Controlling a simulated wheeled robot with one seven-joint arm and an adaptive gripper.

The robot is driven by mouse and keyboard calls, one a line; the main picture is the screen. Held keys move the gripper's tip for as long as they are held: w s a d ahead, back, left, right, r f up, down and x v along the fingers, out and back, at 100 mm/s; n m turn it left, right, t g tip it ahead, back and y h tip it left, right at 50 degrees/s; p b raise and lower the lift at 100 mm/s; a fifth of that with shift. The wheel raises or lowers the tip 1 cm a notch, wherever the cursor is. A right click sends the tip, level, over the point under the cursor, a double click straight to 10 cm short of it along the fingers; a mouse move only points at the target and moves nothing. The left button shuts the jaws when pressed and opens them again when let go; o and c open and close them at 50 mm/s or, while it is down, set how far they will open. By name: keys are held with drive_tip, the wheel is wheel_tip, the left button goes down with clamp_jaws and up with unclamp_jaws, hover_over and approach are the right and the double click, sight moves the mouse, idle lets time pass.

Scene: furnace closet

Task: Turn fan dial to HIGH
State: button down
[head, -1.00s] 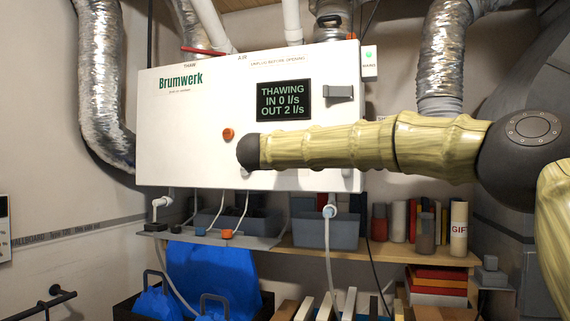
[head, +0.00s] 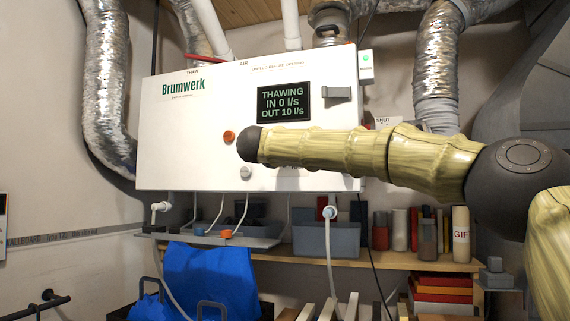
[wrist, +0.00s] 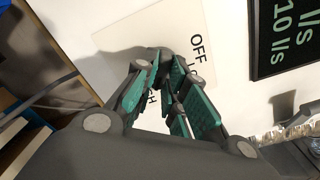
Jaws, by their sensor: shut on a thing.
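In the wrist view my gripper (wrist: 168,66) has its green-padded fingers closed in at the white panel. They are shut on the fan dial, which is mostly hidden between and behind the fingertips. The printed word OFF (wrist: 198,47) shows beside it, and parts of other labels show around the fingers. In the head view the white Brumwerk unit (head: 190,120) hangs on the wall. Its display (head: 284,103) reads THAWING, IN 0 l/s, OUT 10 l/s. My arm covers the dial and my gripper there.
An orange knob (head: 229,137) and a grey knob (head: 246,172) sit on the panel left of my arm. A dark latch (head: 337,94) is right of the display. Hoses hang below the unit, above a shelf (head: 390,257) with bins and books. Silver ducts flank it.

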drive_tip(key=shift+f+m+b, duration=0.2)
drive_tip(key=shift+m+b, duration=0.15)
drive_tip(key=shift+m, duration=0.25)
drive_tip(key=c, duration=1.5)
unclamp_jaws()
drive_tip(key=shift+o, duration=0.2)
drive_tip(key=shift+r, duration=0.1)
drive_tip(key=shift+s, duration=0.1)
drive_tip(key=v, duration=1.1)
drive_tip(key=shift+s, duration=0.3)
drive_tip(key=shift+a, duration=0.1)
